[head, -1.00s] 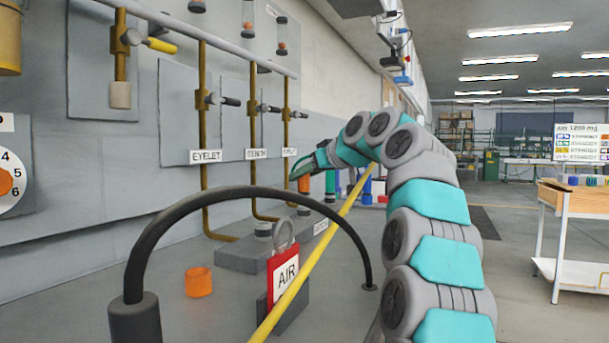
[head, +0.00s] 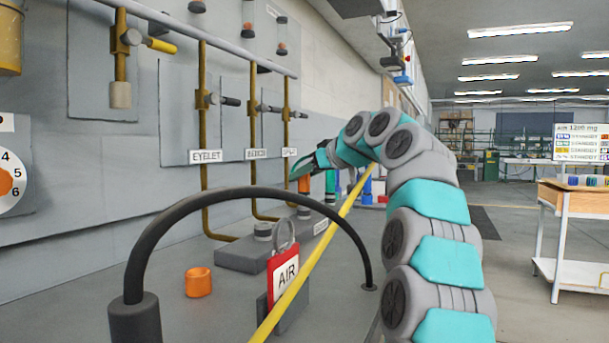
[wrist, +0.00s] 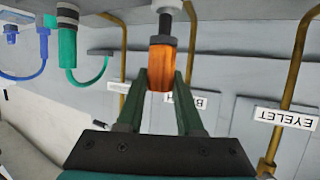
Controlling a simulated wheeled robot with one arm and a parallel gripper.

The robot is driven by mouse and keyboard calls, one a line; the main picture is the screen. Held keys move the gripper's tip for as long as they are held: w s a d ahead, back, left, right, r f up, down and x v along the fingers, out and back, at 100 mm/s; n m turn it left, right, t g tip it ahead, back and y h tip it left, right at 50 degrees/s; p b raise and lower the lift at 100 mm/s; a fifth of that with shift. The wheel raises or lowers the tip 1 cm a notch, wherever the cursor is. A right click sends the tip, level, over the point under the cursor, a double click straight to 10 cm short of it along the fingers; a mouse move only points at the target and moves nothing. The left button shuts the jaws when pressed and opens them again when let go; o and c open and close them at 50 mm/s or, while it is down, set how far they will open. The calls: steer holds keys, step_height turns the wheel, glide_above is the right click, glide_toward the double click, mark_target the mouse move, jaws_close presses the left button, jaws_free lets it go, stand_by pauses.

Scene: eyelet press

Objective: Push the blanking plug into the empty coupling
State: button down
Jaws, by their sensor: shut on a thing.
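The orange blanking plug (wrist: 161,68) is between the two green fingers of my gripper (wrist: 162,82) in the wrist view, which appears upside down. A dark collar and a narrower grey shaft (wrist: 167,26) adjoin its far end; I cannot tell whether they belong to the plug or a coupling. In the head view the plug (head: 304,185) shows upright below my gripper (head: 301,173). It is over the far part of a grey block (head: 238,255) with grey couplings (head: 263,231) on top. The contact between plug and block is too small to tell.
A black hose arch (head: 245,193), a yellow bar (head: 310,268) and a red AIR tag (head: 284,278) stand in front. An orange cup (head: 198,282) sits on the bench. Green (wrist: 67,40) and blue hose fittings (wrist: 10,32) are beside the plug. Brass pipes (head: 204,130) line the wall.

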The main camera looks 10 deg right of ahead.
steer(key=shift+f+b, duration=1.3)
steer(key=shift+f, duration=0.05)
stand_by(0.3)
steer(key=shift+c, duration=2.3)
jaws_free()
steer(key=shift+r+p, duration=2.45)
steer(key=shift+r, duration=0.1)
